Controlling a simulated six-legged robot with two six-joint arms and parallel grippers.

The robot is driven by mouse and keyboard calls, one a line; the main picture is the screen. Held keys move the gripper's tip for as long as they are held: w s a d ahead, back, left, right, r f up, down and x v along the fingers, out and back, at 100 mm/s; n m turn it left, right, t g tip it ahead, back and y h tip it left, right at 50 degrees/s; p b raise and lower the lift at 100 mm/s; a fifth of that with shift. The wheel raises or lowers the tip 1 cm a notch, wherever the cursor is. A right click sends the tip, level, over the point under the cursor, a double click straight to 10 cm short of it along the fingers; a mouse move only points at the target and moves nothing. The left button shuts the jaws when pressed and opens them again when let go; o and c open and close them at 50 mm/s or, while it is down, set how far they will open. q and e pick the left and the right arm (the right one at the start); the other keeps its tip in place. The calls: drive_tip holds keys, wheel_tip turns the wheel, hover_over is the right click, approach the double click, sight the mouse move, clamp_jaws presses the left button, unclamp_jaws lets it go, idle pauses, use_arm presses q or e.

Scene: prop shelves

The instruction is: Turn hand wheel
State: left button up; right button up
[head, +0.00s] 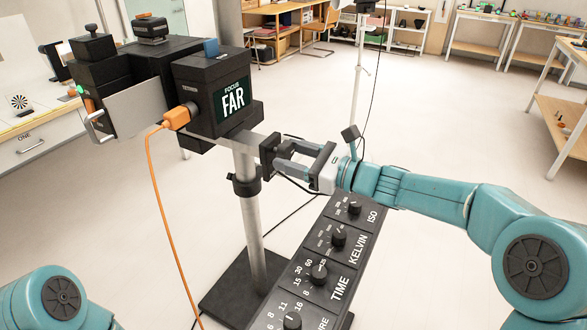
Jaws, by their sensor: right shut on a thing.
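A black camera-like device (205,88) stands on a metal post (252,225), and its screen (233,98) reads "FOCUS FAR". A pale bar (250,141) runs from under it toward my right gripper (280,160). A dark part, which seems to be the hand wheel (268,152), sits at the bar's right end. My right gripper is shut on it, coming from the right. Its rim is mostly hidden by the fingers, so its shape and turn angle cannot be told. My left gripper is out of view.
A sloping black panel (318,255) with several knobs stands below my right arm. An orange cable (158,190) hangs from the device, and the post has a dark base plate (235,295). A white counter (40,135) is at left.

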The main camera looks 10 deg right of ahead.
drive_tip(key=n+b, duration=0.1)
drive_tip(key=b, duration=0.1)
drive_tip(key=n+b, duration=0.4)
drive_tip(key=shift+f+b, duration=0.25)
drive_tip(key=shift+b, duration=0.1)
drive_tip(key=shift+r+n+b, duration=0.25)
drive_tip(key=shift+n+b, duration=1.25)
drive_tip(key=shift+n, duration=0.2)
drive_tip(key=o, duration=1)
drive_tip(key=shift+w, duration=0.1)
drive_tip(key=shift+o, duration=0.2)
drive_tip(key=v, duration=1.6)
drive_tip(key=shift+d+b, duration=0.2)
drive_tip(key=shift+b, duration=0.1)
drive_tip(key=shift+r, duration=0.1)
